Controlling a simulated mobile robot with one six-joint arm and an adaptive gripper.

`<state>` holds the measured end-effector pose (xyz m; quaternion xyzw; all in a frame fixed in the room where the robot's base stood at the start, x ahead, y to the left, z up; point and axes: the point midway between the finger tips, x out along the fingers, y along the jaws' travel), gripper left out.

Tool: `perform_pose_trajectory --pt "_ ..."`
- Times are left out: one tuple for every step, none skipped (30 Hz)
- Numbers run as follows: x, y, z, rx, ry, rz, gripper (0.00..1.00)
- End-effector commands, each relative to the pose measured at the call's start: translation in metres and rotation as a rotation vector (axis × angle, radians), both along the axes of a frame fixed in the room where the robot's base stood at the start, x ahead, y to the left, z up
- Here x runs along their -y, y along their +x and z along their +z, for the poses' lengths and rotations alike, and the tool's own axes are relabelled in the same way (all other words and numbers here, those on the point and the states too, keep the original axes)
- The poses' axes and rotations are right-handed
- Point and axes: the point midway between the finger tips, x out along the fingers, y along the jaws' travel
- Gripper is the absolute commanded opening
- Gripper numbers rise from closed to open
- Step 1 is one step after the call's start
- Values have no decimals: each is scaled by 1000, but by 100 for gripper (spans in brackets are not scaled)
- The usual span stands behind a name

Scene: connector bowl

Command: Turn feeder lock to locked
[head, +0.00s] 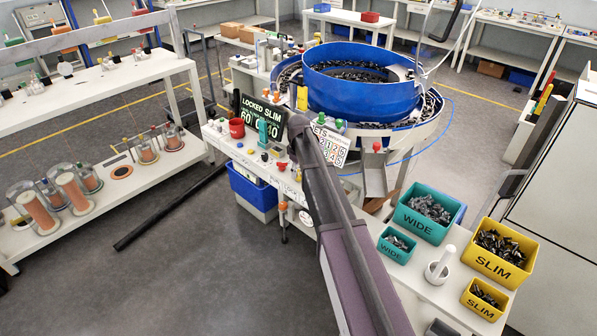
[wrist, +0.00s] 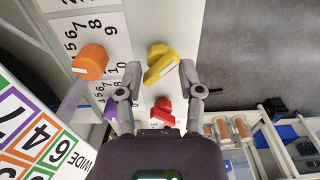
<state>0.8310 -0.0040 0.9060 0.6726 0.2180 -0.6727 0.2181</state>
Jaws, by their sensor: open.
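A red knob (wrist: 162,110) shows closer to the palm, also between the fingers. I cannot tell whether the fingers touch either knob. Which knob is the feeder lock cannot be read in the wrist view. In the head view a display (head: 262,118) on the bench reads "LOCKED SLIM". A partly covered label ending in "LOCK" (head: 286,185) runs along the bench front edge. My arm hides the gripper there.
An orange knob (wrist: 90,62) on a number dial and a purple knob (wrist: 111,110) stand to the left of the fingers. A blue bowl feeder (head: 360,85) stands behind the panel. Green WIDE (head: 422,230) and yellow SLIM (head: 493,265) bins are at right.

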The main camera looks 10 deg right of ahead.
Motion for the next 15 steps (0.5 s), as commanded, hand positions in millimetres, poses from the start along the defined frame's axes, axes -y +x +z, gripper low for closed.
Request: perform_pose_trajectory --pt "0 0 0 0 0 30 49" --pt "0 0 0 0 0 51 49" --pt "0 0 0 0 0 78 49" --pt "0 0 0 0 0 98 49" --pt "0 0 0 0 0 118 49" --pt "0 0 0 0 0 145 49" --pt "0 0 0 0 0 165 49" --pt "0 0 0 0 0 185 49" --pt "0 0 0 0 0 212 49" --pt "0 0 0 0 0 233 49" --pt "0 0 0 0 0 252 49" --pt "0 0 0 0 0 279 49" --pt "0 0 0 0 0 300 49" --pt "0 0 0 0 0 320 49" --pt "0 0 0 0 0 346 49"
